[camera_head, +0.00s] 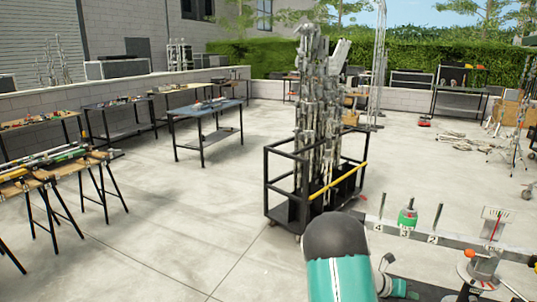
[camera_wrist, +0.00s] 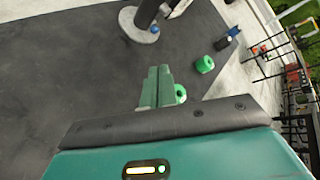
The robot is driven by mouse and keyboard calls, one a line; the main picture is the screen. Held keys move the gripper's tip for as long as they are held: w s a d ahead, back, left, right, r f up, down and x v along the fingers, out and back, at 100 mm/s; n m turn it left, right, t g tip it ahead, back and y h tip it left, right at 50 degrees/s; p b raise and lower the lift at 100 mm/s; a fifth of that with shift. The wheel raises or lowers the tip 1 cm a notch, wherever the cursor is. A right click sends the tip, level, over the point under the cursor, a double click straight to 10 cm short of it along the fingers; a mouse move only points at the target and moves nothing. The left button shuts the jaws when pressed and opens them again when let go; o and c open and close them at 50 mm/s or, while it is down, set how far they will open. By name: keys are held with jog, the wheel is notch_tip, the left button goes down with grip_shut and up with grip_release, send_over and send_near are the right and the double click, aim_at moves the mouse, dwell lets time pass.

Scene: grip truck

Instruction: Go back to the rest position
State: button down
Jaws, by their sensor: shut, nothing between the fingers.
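My gripper (camera_wrist: 159,74) shows in the wrist view as two green fingers side by side, pressed together with nothing between them. The fingers stand over a dark grey surface (camera_wrist: 70,60). A green round piece (camera_wrist: 181,94) shows just right of the fingers, partly hidden. In the head view, my own arm's dark dome and teal link fill the bottom middle. I cannot make out the fingers clearly there.
In the head view, a black cart (camera_head: 285,190) of metal stands is ahead. A numbered rail (camera_head: 455,241) with a green-topped item (camera_head: 407,215) lies right. Work tables (camera_head: 208,112) line the left. Open concrete lies between. The wrist view shows another green piece (camera_wrist: 205,64).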

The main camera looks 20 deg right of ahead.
jog(key=a+r+m+t+y, duration=0.25)
jog(key=a+r+m, duration=0.55)
jog(key=a, duration=0.5)
jog(key=a+r+m+t+y, duration=0.2)
jog(key=a+r+m+y, duration=0.2)
jog(key=a+r+m, duration=0.65)
jog(key=s+a+r+m+t+y, duration=0.2)
jog(key=s+a, duration=0.3)
jog(key=a, duration=0.7)
jog(key=s+a+r+m+t+y, duration=0.3)
jog(key=s+a, duration=0.3)
jog(key=a, duration=0.5)
jog(key=shift+a+r, duration=0.4)
jog(key=shift+r, duration=0.15)
jog(key=shift+s+d+m, duration=0.1)
jog(key=shift+d+m, duration=0.1)
jog(key=shift+m, duration=0.15)
